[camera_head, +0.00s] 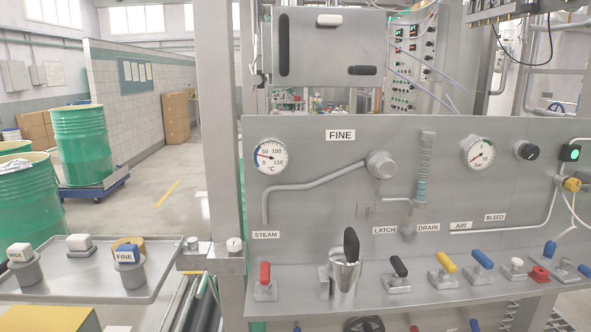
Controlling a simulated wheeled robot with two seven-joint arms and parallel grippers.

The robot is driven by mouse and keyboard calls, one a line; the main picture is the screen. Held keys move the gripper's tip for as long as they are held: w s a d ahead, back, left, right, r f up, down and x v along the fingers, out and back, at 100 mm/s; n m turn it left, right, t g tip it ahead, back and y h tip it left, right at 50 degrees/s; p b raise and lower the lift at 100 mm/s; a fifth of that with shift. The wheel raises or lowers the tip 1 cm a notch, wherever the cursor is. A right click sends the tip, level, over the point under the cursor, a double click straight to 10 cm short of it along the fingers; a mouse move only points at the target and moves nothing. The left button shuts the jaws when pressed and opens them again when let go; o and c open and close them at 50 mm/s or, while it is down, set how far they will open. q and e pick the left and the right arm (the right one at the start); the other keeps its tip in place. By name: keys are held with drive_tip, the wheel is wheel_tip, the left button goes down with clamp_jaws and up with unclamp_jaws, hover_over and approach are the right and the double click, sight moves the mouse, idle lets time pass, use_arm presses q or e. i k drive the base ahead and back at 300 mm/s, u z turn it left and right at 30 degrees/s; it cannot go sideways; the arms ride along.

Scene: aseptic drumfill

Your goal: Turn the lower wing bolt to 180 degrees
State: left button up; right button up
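I cannot make out a part that is clearly the lower wing bolt. A grey panel (330,218) labelled FINE fills the middle and right. A small round metal knob (407,233) sits between the LATCH and DRAIN labels, and a larger round metal fitting (381,165) ends a bent pipe above it. A metal cup (344,279) with an upright black handle stands at the panel's lower middle. A dark wheel-like part (363,324) is cut off at the bottom edge. Neither of my grippers is in view.
Red (265,274), black (398,266), yellow (446,262) and blue (482,260) levers line the panel's lower ledge. A tray (100,291) with capped cups stands at left, beside a grey post (219,130). Green drums (80,145) stand behind. Open floor lies beyond.

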sight(357, 69)
drive_tip(key=u, duration=1.5)
drive_tip(key=i, duration=0.85)
drive_tip(key=z, duration=1.95)
